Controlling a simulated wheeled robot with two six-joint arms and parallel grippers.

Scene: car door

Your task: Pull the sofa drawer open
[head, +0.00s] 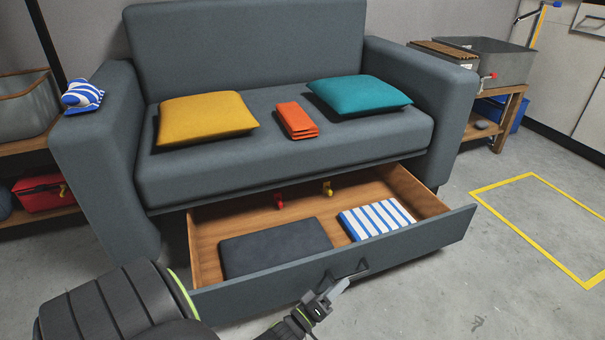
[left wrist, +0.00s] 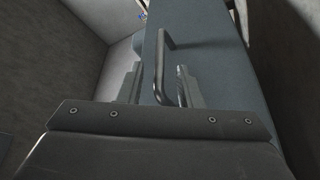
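The grey sofa (head: 280,120) has its wooden drawer (head: 205,235) standing well out below the seat. The drawer front (head: 425,246) is grey, with a dark bar handle (head: 362,270) near its middle. My left gripper (head: 335,290) is at the handle, in front of the drawer front. In the left wrist view the handle (left wrist: 161,62) lies between the two fingers (left wrist: 160,88), which stand apart with a visible gap beside the bar, so the gripper looks open around it. My right gripper is in neither view.
A dark folded item (head: 275,248) and a blue-striped cloth (head: 377,220) lie in the drawer. Yellow (head: 205,117) and teal (head: 358,95) cushions and an orange cloth (head: 296,120) lie on the seat. Open floor with a yellow outline (head: 530,178) is at right.

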